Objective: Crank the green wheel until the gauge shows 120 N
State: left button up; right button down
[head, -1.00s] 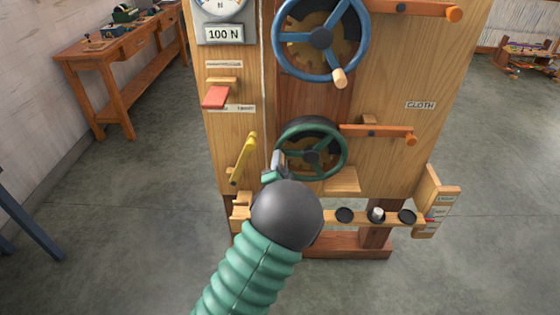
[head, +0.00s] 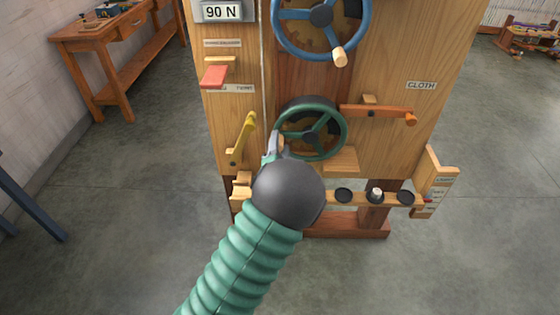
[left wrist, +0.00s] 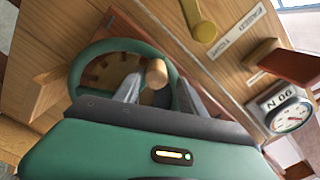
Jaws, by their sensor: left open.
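The green wheel (head: 343,147) is upright on the wooden panel, below the blue wheel. It also shows in the left wrist view (left wrist: 88,62). Its pale wooden handle (left wrist: 156,72) stands between the fingertips of my left gripper (left wrist: 158,88). The fingers are apart on both sides of it, and a gap shows. In the head view my left gripper (head: 274,146) is at the wheel's left rim, partly hidden by my wrist. The gauge's number plate (head: 221,12) reads 90 N. The gauge dial (left wrist: 292,116) shows in the left wrist view. My right gripper is out of view.
The blue wheel (head: 277,33) with its wooden knob is above. A yellow lever (head: 242,138) and a red paddle (head: 214,76) are to the left. An orange lever (head: 385,112) is to the right. A shelf with black cups (head: 343,196) is below.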

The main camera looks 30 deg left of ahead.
pick_arm(q)
jog(key=p+v, duration=0.7)
jog(key=v, duration=0.8)
jog(key=shift+d, duration=0.2)
